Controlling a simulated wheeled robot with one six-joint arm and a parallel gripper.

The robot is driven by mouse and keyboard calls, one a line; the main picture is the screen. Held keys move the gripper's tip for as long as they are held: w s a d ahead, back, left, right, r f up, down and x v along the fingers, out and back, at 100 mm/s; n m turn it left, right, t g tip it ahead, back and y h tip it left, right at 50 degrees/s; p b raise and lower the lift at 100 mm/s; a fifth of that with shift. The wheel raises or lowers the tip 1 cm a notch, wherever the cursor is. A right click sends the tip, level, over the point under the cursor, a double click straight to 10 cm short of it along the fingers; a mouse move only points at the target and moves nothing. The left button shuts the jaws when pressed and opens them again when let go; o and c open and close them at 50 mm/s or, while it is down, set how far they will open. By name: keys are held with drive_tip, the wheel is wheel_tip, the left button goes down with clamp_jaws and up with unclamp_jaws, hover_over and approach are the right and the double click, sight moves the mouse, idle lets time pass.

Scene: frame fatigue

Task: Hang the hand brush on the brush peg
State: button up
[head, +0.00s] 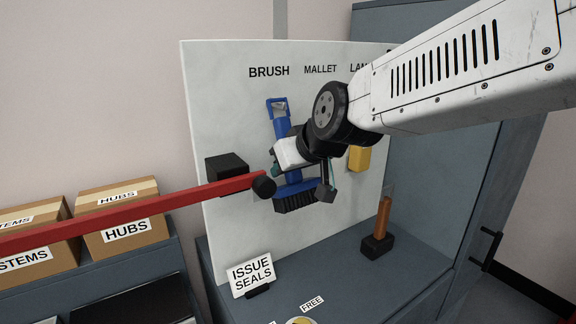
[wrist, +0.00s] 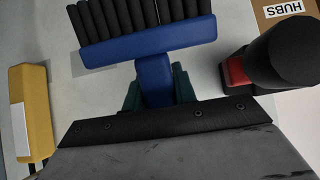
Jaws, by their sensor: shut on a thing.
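The blue hand brush (head: 281,125) is upright in front of the white panel, with its looped handle end up and its dark bristles down. The loop is just below the BRUSH label (head: 269,71). My gripper (head: 300,172) is shut on the brush's handle just above its head. In the wrist view the gripper's teal fingers (wrist: 158,92) sit either side of the blue handle, and the brush head (wrist: 150,42) shows beyond them. I cannot make out the brush peg, nor whether the loop is around it.
A red bar (head: 130,208) with a black knob (head: 264,187) reaches in from the left, close to the brush head. A black block (head: 227,172) is behind it. A yellow object (head: 359,158) is to the right. A mallet (head: 380,235) stands on the grey bench below.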

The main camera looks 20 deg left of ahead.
idle(0.3)
drive_tip(key=o, duration=0.9)
drive_tip(key=shift+c, duration=0.2)
drive_tip(key=v, duration=0.7)
drive_tip(key=shift+d+r, duration=0.1)
drive_tip(key=shift+r, duration=0.1)
drive_tip(key=shift+s+d, duration=0.2)
drive_tip(key=shift+s, duration=0.1)
drive_tip(key=s+d+f+m+g+h, duration=0.1)
drive_tip(key=s+d+f+m+h, duration=0.1)
drive_tip(key=s+d, duration=0.5)
drive_tip(key=s+d+f+m+g+h, duration=0.2)
drive_tip(key=s+d, duration=0.5)
drive_tip(key=d, duration=1.2)
drive_tip(key=s+d+f+m+g+h, duration=0.2)
drive_tip(key=s+d+f+m, duration=0.4)
drive_tip(key=d, duration=0.7)
drive_tip(key=shift+s+f+h, duration=0.5)
drive_tip(key=shift+f+h, duration=0.2)
drive_tip(key=shift+f, duration=0.15)
